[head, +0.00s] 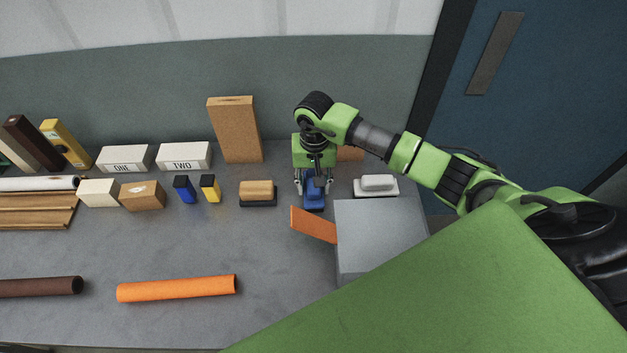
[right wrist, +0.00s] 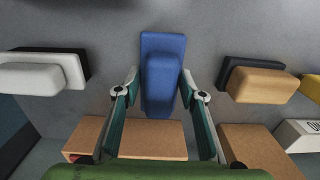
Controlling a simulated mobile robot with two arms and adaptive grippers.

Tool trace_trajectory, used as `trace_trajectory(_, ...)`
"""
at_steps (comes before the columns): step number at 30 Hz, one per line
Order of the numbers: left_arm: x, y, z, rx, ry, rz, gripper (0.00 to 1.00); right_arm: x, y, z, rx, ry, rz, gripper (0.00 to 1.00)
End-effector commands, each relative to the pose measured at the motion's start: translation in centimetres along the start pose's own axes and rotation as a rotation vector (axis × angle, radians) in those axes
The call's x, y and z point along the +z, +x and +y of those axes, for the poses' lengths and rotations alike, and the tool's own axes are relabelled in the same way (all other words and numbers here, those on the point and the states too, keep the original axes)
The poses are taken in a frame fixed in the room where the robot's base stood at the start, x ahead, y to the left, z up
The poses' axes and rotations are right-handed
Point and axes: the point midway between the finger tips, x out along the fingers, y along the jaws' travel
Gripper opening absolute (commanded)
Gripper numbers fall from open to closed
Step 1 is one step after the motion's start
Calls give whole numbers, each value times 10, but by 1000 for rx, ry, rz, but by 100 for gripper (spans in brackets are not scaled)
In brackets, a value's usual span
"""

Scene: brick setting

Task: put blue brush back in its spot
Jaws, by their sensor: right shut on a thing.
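The blue brush (head: 314,199) is at the back right of the table, in the row between a tan brush (head: 258,188) and a white brush (head: 377,183). My right gripper (head: 313,184) points down over it, with one finger on each side, and is shut on it. In the right wrist view the blue brush (right wrist: 162,80) lies lengthwise between the fingertips (right wrist: 160,88). I cannot tell whether its underside touches the table. My left gripper is not in view.
A grey box (head: 380,235) with an orange panel (head: 314,224) stands just in front. An upright brown block (head: 235,130) and blocks marked ONE (head: 125,158) and TWO (head: 184,156) stand behind. An orange tube (head: 177,288) lies at the front; the table's middle is clear.

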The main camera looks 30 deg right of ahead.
Motion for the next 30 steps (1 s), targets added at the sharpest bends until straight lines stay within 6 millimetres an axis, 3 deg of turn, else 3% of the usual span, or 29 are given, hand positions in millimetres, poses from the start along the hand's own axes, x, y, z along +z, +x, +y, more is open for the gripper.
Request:
trace_trajectory(10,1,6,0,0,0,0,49,0,5,0,0,0,2,14)
trace_trajectory(11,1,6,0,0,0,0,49,0,4,0,0,-1,1,40)
trace_trajectory(12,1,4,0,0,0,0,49,0,3,0,0,0,1,50)
trace_trajectory(13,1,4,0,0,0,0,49,0,3,0,0,0,1,54)
trace_trajectory(24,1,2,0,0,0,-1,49,0,1,0,-1,0,0,54)
trace_trajectory(26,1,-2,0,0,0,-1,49,0,-2,0,-1,1,0,54)
trace_trajectory(30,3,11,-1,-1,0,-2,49,-2,-20,0,-2,-2,8,54)
